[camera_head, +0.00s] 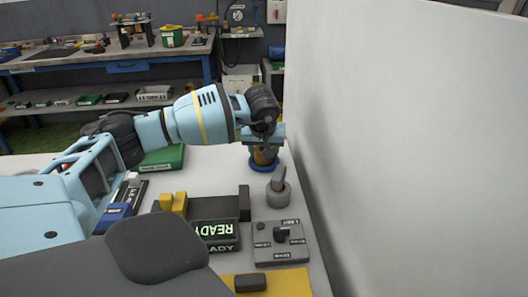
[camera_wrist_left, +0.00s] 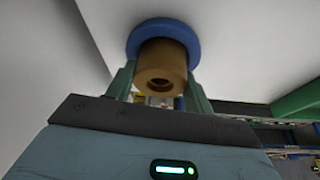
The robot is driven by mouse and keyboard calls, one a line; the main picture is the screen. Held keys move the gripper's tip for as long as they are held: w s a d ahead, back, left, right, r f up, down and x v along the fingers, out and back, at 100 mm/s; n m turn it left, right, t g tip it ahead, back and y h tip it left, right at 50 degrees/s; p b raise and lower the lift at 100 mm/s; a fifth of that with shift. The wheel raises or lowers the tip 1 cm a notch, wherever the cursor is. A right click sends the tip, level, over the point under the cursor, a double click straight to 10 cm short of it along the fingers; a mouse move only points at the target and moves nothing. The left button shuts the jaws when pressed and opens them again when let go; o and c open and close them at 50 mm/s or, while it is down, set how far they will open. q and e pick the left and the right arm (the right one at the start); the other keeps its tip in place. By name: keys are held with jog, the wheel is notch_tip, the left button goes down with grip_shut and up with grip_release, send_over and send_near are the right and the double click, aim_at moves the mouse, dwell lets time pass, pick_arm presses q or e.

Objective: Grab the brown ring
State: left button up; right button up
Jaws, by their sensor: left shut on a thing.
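The brown ring (camera_head: 264,157) is a short upright cylinder with a hole in its end, at the far right of the bench beside the white wall. In the left wrist view the brown ring (camera_wrist_left: 163,58) stands between the two fingers, its hole facing the camera. My left gripper (camera_head: 265,149) comes in from above and is shut on it; the fingers also show in the wrist view (camera_wrist_left: 159,84). A blue round base (camera_head: 265,164) lies at the ring's lower end and shows as a blue disc (camera_wrist_left: 140,35) in the wrist view. Whether they touch is unclear. My right gripper is out of view.
A grey post with a lever (camera_head: 278,192) stands just nearer than the ring. A grey switch box (camera_head: 280,243) and a READY display (camera_head: 216,231) are closer. The white wall (camera_head: 400,150) bounds the right side. A green box (camera_head: 162,161) sits under my left arm.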

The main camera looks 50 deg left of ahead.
pick_arm(q)
notch_tip(320, 180, up, 10)
dwell(0.7)
